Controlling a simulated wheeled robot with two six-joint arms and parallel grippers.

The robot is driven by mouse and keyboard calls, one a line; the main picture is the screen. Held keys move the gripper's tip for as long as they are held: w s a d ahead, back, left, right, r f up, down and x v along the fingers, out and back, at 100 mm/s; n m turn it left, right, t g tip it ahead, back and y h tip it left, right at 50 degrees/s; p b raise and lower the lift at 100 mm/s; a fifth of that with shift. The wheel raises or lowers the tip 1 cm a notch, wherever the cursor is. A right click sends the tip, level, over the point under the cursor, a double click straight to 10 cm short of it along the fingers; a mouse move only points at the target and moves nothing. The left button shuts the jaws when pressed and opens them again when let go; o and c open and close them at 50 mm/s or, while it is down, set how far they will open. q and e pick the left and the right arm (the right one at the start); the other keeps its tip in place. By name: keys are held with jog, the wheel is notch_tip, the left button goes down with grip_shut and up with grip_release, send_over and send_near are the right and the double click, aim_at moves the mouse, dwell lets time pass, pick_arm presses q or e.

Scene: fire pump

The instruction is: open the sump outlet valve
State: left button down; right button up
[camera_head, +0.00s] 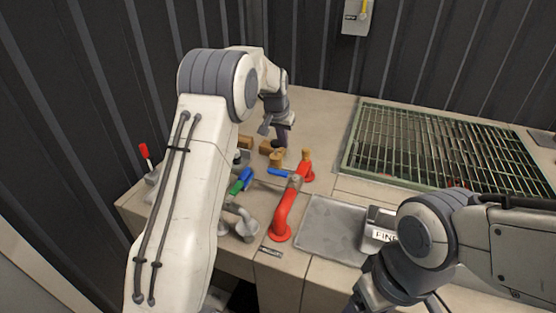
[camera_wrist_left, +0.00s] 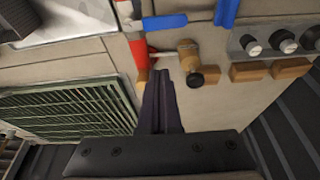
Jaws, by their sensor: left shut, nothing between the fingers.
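A red pipe (camera_head: 285,212) rises from the counter and bends back to a red fitting with a brass top. A blue lever handle (camera_head: 281,172) lies beside its upper joint; it also shows in the left wrist view (camera_wrist_left: 165,22). A second blue handle (camera_head: 246,178) and a green handle (camera_head: 236,188) sit to the left. I cannot tell which is the sump outlet valve. My left gripper (camera_head: 282,138) is shut and empty, behind the blue lever; its fingers (camera_wrist_left: 161,80) point near a brass fitting with a black knob (camera_wrist_left: 190,66). My right gripper is mostly hidden at the bottom edge.
A green-framed grate (camera_head: 440,145) fills the counter's right side. A metal basin (camera_head: 332,228) with a labelled box (camera_head: 378,228) lies in front of it. Brass blocks (camera_wrist_left: 250,72) stand beside the fittings. A red-tipped lever (camera_head: 144,152) is far left. Ribbed walls close the back.

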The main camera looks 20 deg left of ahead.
aim_at(282, 174)
pick_arm(q)
jog(key=shift+w+a+f, duration=0.15)
jog(key=shift+w+a, duration=0.1)
jog(key=shift+a, duration=0.3)
jog(key=shift+w+a+f, duration=0.1)
jog(key=shift+w+a, duration=0.15)
jog(key=shift+a, duration=0.25)
jog(key=shift+f, duration=0.1)
jog(key=p+x, duration=0.3)
jog(key=x, duration=0.7)
jog(key=s+p, duration=0.1)
jog(key=s, duration=0.3)
jog(key=shift+s+a, duration=0.1)
jog(key=shift+a, duration=0.05)
